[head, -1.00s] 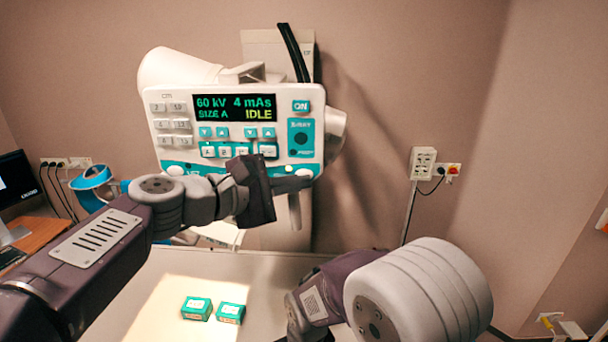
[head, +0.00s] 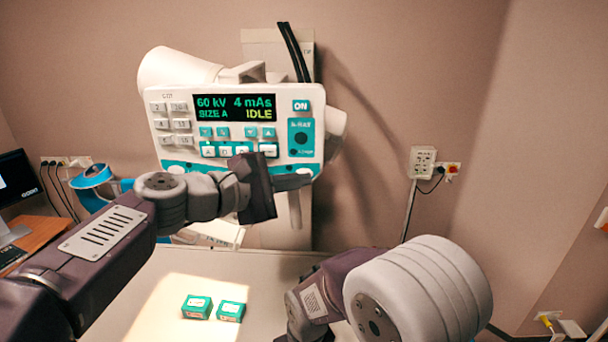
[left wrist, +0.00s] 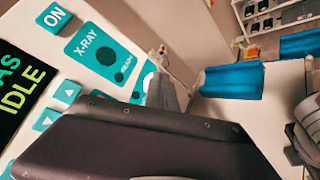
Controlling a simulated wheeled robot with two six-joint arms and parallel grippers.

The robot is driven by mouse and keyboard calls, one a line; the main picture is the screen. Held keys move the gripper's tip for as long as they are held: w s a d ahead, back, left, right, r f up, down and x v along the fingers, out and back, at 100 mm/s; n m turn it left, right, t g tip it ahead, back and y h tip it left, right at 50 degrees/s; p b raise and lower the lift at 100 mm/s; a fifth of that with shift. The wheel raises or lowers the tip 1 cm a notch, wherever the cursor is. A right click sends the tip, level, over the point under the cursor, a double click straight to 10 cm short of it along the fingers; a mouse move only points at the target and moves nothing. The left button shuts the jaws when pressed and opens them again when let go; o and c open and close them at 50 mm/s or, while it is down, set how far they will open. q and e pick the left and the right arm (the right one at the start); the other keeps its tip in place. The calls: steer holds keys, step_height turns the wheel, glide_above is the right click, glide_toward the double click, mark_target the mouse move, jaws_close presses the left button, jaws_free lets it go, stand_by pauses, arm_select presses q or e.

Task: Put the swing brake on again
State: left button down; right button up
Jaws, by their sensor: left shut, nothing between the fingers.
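The X-ray head's control panel (head: 235,130) faces me, its display reading 60 kV, 4 mAs, SIZE A and IDLE. Its lower teal strip has a pale round knob at the left (head: 176,169) and another at the right (head: 306,171). I cannot read which control is the swing brake. My left gripper (head: 306,181) is shut and empty, just in front of the panel's lower right corner, by the right knob. I cannot tell whether it touches. In the left wrist view, the fingers (left wrist: 162,92) partly hide a pale round part beside the X-RAY button (left wrist: 103,53). My right gripper is out of view.
Two small green boxes (head: 197,307) (head: 231,311) stand on the pale table (head: 265,270) below. A computer monitor (head: 17,185) is at the far left. A wall socket box (head: 423,162) is at the right. Blue things (left wrist: 232,82) show in the left wrist view.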

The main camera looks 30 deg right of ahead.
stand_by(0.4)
arm_select(q)
steer(key=shift+s+a+b, duration=0.45)
steer(key=shift+s+b, duration=0.1)
steer(key=shift+s, duration=0.1)
steer(key=s, duration=0.1)
steer(key=s+a+b, duration=0.2)
steer(key=s, duration=0.1)
steer(key=shift+s+a, duration=0.1)
steer(key=shift+a, duration=0.15)
